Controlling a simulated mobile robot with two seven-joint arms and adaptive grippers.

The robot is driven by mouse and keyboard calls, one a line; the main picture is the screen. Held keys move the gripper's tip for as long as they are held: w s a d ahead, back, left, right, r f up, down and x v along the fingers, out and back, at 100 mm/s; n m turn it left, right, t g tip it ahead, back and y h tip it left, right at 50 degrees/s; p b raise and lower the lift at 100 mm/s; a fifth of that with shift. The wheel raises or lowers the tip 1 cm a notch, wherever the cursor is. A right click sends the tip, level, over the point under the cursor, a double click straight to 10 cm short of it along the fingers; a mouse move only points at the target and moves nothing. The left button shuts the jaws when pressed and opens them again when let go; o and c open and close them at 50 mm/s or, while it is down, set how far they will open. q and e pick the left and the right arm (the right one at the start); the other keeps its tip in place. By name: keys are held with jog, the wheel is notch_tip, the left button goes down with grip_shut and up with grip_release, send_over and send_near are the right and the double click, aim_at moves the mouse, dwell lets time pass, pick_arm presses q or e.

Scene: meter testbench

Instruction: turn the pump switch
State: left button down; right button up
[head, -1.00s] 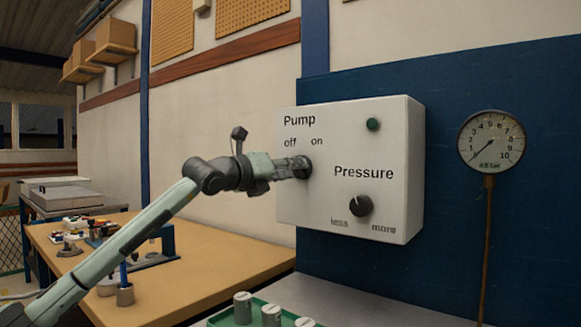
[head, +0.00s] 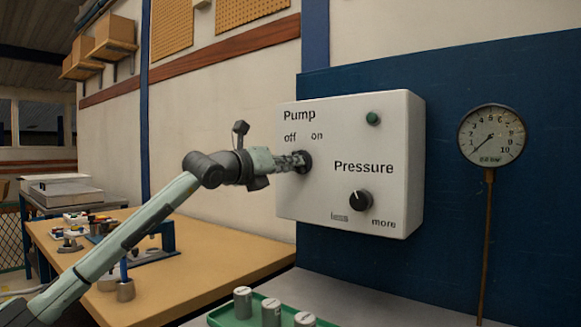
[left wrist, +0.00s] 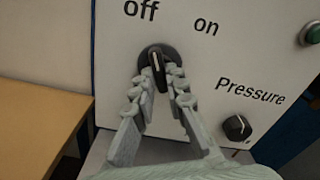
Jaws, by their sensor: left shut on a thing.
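The pump switch (left wrist: 157,68) is a round black knob with a raised grip and a pale line, below the words "off" and "on" on a white control box (head: 290,205). In the left wrist view its line points up, nearer "off" than "on". My left gripper (head: 298,161) reaches the switch from the left in the head view and hides part of it. In the left wrist view its fingertips (left wrist: 159,84) lie on both sides of the switch's grip, shut on it. My right gripper is out of view.
The pressure knob (head: 360,200) sits lower right on the box, below a green lamp (head: 373,118). A gauge (head: 491,134) on the blue panel reads near zero. A green tray (head: 222,319) with several grey cylinders stands below, and a wooden table (head: 210,262) at left.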

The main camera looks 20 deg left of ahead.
pick_arm(q)
jog(key=shift+a+m+b, duration=0.15)
jog(key=shift+m+b, duration=1.7)
jog(key=shift+m, duration=3.75)
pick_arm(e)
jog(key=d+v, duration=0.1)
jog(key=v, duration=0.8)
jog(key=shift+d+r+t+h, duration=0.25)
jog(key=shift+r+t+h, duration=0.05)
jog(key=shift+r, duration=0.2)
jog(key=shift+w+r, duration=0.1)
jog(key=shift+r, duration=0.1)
pick_arm(q)
jog(key=c, duration=1.5)
grip_release()
jog(key=shift+c, duration=0.2)
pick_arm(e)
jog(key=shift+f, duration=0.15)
